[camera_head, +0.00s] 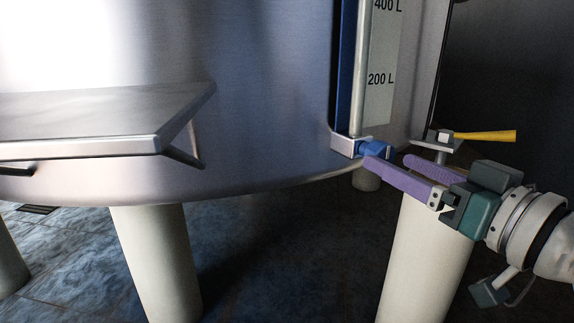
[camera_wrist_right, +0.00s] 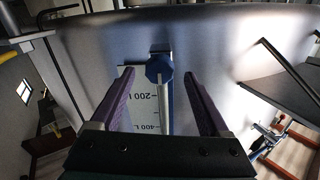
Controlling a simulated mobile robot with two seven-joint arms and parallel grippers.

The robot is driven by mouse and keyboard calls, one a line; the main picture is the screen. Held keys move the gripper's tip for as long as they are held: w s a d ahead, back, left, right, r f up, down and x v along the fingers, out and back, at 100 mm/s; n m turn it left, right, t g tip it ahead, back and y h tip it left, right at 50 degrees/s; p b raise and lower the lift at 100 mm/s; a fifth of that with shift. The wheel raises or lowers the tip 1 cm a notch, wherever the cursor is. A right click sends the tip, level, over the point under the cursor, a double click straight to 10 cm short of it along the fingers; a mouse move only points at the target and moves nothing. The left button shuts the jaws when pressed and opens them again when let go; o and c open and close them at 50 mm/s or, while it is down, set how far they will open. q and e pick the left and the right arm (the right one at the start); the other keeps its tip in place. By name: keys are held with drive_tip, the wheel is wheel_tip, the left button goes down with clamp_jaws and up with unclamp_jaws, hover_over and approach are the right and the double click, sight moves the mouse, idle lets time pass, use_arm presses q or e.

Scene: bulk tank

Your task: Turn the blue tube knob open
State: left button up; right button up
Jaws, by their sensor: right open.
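The blue tube knob (camera_head: 376,149) sits at the foot of the sight tube (camera_head: 360,70), low on the tank's right side. In the right wrist view the knob (camera_wrist_right: 159,68) is a faceted blue head in front of the tube's lower end. My right gripper (camera_head: 386,163) has purple fingers that reach toward the knob from the right. In the wrist view the gripper (camera_wrist_right: 158,74) is open, with one finger on each side of the knob and visible gaps between. My left gripper is not in view.
The steel tank (camera_head: 250,100) stands on thick pale legs (camera_head: 158,265). A yellow valve handle (camera_head: 485,136) sticks out just right of and above my right fingers. A metal shelf (camera_head: 100,115) juts out at the left. The scale plate (camera_head: 384,65) reads 200 L and 400 L.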

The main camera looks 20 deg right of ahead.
drive_tip(key=shift+w+a+b, duration=0.1)
drive_tip(key=shift+w+b, duration=0.2)
drive_tip(key=shift+w, duration=1)
drive_tip(key=shift+c, duration=0.2)
clamp_jaws()
